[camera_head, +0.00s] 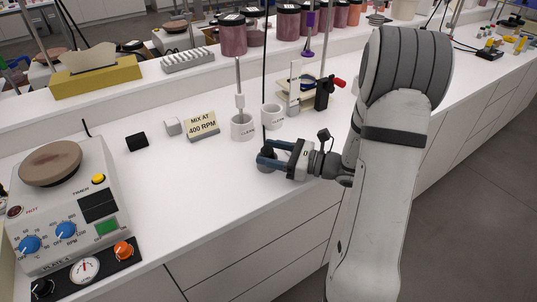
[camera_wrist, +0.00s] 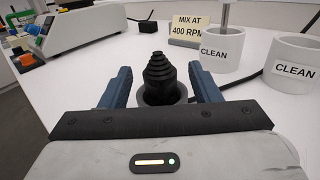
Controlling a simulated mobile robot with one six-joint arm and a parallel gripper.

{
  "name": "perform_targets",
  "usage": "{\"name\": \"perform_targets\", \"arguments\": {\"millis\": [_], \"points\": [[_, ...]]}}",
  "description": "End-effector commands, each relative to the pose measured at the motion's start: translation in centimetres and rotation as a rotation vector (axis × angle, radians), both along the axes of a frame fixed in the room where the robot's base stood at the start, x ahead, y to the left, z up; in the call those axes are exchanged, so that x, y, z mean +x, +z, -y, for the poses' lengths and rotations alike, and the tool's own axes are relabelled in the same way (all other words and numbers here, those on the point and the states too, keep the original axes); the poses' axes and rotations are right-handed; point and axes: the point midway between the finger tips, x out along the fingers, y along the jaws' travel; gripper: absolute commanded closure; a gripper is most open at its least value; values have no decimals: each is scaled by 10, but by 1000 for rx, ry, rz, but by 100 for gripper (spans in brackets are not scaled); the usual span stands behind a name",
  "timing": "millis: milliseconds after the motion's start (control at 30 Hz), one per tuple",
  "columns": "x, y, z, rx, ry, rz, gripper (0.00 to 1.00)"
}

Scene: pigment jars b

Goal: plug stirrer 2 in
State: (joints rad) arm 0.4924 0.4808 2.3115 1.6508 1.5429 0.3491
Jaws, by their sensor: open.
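My gripper (camera_head: 268,158) is low over the front part of the white counter, its fingers spread. In the wrist view the blue fingers (camera_wrist: 160,88) stand on either side of a black ribbed, tapering piece (camera_wrist: 158,75), which looks like a plug's cable sleeve. It rises upright from a grey round base.
A "MIX AT 400 RPM" sign (camera_head: 202,126) and two white cups marked CLEAN (camera_head: 242,127) (camera_head: 272,116) stand behind my gripper. A black and red clamp (camera_head: 325,93) is farther right. Pigment jars (camera_head: 232,35) line the back shelf. The counter between stirrer and gripper is clear.

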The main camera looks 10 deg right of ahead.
Motion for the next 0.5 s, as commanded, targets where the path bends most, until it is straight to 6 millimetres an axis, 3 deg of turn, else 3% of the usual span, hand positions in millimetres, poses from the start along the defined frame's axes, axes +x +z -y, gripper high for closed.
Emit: {"name": "perform_targets", "arguments": {"millis": [200, 500], "points": [[14, 1, -21, -1, 1, 1, 43], [16, 0, -22, -1, -1, 0, 47]]}}
